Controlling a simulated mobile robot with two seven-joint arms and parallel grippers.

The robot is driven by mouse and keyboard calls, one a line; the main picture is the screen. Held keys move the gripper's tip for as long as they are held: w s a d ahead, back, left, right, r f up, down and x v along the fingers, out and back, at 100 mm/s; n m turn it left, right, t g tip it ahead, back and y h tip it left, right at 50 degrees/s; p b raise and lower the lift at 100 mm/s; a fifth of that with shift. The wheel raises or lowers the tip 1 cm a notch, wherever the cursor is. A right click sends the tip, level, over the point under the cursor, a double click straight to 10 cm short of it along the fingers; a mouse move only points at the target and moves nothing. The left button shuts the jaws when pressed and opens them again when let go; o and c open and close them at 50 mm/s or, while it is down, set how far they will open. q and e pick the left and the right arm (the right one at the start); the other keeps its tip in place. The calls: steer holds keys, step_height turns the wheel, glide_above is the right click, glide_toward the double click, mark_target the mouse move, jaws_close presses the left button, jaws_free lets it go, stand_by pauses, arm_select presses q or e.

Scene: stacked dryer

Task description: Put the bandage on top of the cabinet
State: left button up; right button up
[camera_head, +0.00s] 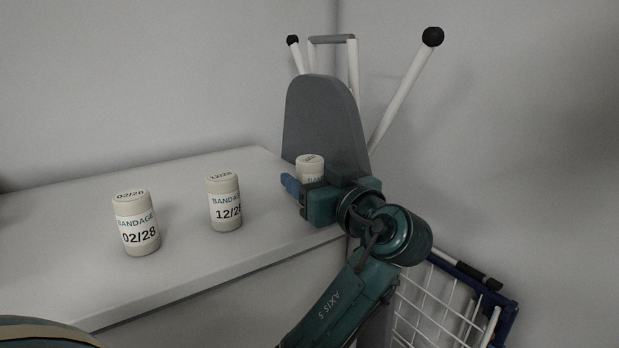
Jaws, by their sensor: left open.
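Two white bandage cylinders stand upright on the white cabinet top (70,285). The bandage marked 02/28 (135,222) is on the left, and the bandage marked 12/28 (225,203) is to its right. A third bandage (310,166) shows behind my left gripper (297,188), near the cabinet's right end. Its lower part and date are hidden by the gripper. The left gripper is open, with a blue fingertip pointing left; the other finger is not clearly seen. I cannot tell whether it touches the third bandage. My right gripper is not in view.
A grey ironing board (322,122) with white legs leans in the corner behind the cabinet's right end. A white wire rack (440,300) with a blue frame stands at the lower right. The cabinet top around the two left bandages is clear.

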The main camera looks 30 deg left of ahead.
arm_select(q)
steer(key=b+v, duration=0.2)
steer(key=v, duration=0.9)
